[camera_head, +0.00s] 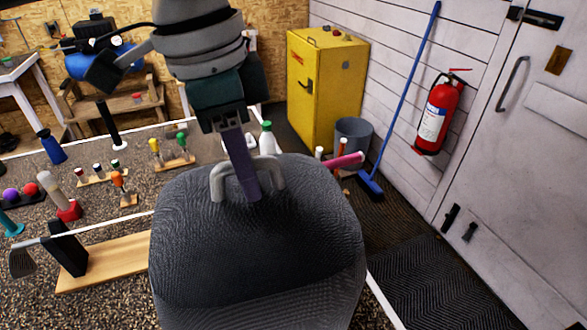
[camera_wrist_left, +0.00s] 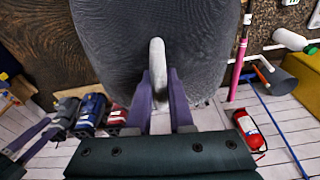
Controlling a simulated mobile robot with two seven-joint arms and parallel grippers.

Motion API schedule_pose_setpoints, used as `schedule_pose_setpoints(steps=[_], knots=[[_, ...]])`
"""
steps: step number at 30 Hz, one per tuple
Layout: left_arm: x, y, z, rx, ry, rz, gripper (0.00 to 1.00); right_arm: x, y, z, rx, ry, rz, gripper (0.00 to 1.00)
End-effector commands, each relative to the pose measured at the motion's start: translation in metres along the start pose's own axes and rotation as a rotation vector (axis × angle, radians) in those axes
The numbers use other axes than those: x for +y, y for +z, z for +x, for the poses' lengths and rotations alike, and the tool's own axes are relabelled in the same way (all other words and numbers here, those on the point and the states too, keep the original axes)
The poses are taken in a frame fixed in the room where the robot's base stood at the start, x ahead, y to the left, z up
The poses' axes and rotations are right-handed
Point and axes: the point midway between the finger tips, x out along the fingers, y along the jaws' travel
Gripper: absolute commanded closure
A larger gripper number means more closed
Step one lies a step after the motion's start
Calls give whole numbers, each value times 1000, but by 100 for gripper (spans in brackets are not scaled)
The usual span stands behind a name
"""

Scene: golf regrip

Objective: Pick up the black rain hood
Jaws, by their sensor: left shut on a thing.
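The black rain hood (camera_head: 260,240) is a large dark domed cover with a light grey handle (camera_head: 278,174) at its top. It fills the lower middle of the head view and the top of the left wrist view (camera_wrist_left: 165,30). My left gripper (camera_head: 250,190) comes down from above with its purple fingers at the handle. In the wrist view the fingers (camera_wrist_left: 160,95) close on both sides of the grey handle. Whether the hood touches the table is hidden.
The speckled table (camera_head: 110,215) holds several small tools on wooden racks, a wooden board (camera_head: 110,262) and a white bottle (camera_head: 267,138). A pink grip (camera_head: 343,161) lies just behind the hood. A yellow cabinet (camera_head: 325,90), grey bin (camera_head: 353,137) and red extinguisher (camera_head: 438,112) stand beyond.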

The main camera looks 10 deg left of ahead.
Motion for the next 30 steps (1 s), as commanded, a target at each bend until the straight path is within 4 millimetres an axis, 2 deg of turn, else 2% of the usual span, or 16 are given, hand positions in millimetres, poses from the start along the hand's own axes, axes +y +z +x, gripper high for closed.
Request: schedule_pose_setpoints(steps=[3,30], knots=[[0,0,0,0,-1,0,100,0,0,0,0,0,0,50],[0,0,-1,1,-1,0,100,0,0,0,1,0,0,50]])
